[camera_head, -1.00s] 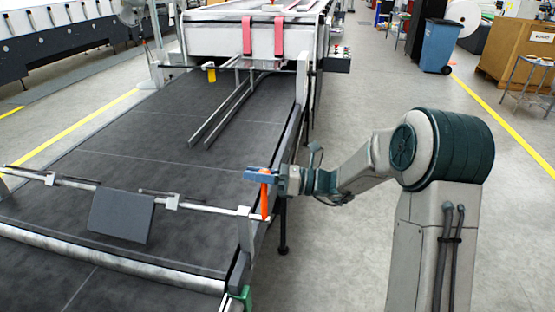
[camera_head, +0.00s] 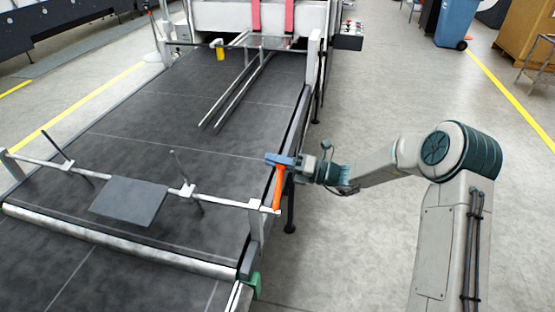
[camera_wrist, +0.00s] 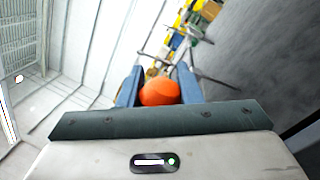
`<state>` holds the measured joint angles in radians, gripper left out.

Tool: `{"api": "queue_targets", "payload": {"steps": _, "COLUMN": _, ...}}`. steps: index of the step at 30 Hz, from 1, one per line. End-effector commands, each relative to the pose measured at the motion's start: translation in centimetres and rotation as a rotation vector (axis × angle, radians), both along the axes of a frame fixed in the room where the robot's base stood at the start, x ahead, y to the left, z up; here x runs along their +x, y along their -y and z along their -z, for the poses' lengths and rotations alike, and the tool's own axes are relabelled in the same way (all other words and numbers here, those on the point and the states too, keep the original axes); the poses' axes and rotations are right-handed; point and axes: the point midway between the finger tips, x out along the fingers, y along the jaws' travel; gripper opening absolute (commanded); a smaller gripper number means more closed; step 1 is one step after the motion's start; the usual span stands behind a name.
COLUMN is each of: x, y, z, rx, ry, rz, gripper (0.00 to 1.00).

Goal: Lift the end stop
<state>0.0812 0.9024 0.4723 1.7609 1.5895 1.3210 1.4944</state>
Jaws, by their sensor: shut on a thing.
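The end stop is a grey plate (camera_head: 130,201) on a pale crossbar (camera_head: 230,201) that spans the dark belt. The plate lies tilted, its face turned up, clear of hanging straight down. Two thin dark rods stand up from clamps on the bar. An orange lever (camera_head: 277,194) rises at the bar's right end. My gripper (camera_head: 281,161), with blue fingers, is shut on the lever's upper end. In the wrist view the lever's rounded orange end (camera_wrist: 160,92) sits between the two fingers; the rest of the lever is hidden there.
The dark belt (camera_head: 200,140) runs back to a machine with red straps (camera_head: 256,14). A side frame post (camera_head: 255,218) stands below the lever. Grey floor to the right is open, with a blue bin (camera_head: 456,22) far back.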

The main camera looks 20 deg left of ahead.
Motion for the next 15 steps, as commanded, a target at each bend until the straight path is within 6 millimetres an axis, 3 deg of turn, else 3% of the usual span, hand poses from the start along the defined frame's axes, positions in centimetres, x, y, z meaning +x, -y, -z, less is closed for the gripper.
{"api": "queue_targets", "payload": {"steps": 12, "x": 0.12, "y": 0.16, "z": 0.36, "rx": -0.005, "ry": -0.015, "rz": 0.003, "gripper": 0.00}}
{"api": "queue_targets", "payload": {"steps": 13, "x": 0.12, "y": 0.18, "z": 0.37, "rx": -0.005, "ry": -0.015, "rz": 0.003, "gripper": 0.37}}
{"api": "queue_targets", "payload": {"steps": 15, "x": 0.14, "y": 0.19, "z": 0.35, "rx": -0.005, "ry": -0.015, "rz": 0.003, "gripper": 0.53}}
